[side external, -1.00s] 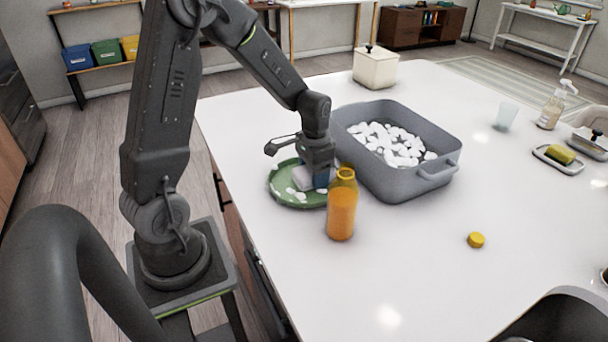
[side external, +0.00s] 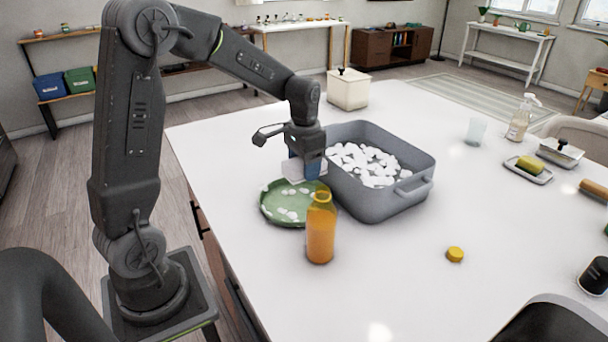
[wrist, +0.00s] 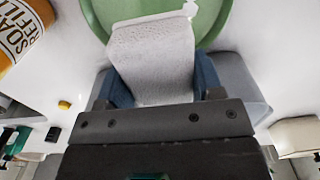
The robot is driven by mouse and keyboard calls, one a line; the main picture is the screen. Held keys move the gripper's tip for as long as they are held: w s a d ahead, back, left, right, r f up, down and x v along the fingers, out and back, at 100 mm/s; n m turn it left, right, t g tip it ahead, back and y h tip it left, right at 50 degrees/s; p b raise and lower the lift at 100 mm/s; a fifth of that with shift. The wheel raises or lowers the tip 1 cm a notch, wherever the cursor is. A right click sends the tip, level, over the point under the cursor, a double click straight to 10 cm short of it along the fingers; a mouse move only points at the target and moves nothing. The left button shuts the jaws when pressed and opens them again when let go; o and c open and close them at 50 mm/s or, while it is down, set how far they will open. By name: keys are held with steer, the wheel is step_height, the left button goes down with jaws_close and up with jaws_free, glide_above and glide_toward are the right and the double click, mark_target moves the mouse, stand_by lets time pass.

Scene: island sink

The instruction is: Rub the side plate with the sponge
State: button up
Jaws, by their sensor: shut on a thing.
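The side plate (side external: 270,210) is green and lies on the white counter with several white foam blobs on it. My gripper (side external: 306,172) is shut on a pale, block-shaped sponge (side external: 292,171), which sits between its blue fingers. It holds the sponge over the plate's back edge, seemingly a little above it. In the wrist view the sponge (wrist: 152,55) is whitish and speckled, and part of the green plate (wrist: 222,18) shows behind it. The near part of the plate is partly behind an orange bottle.
The orange bottle (side external: 321,236) stands just in front of the plate. A grey basin (side external: 385,205) with white foam is close on the right. A yellow cap (side external: 455,255) lies farther right. A yellow block (side external: 529,164) rests on a dish. The front counter is mostly clear.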

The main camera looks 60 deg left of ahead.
steer(key=shift+r, duration=0.95)
steer(key=shift+a, duration=0.1)
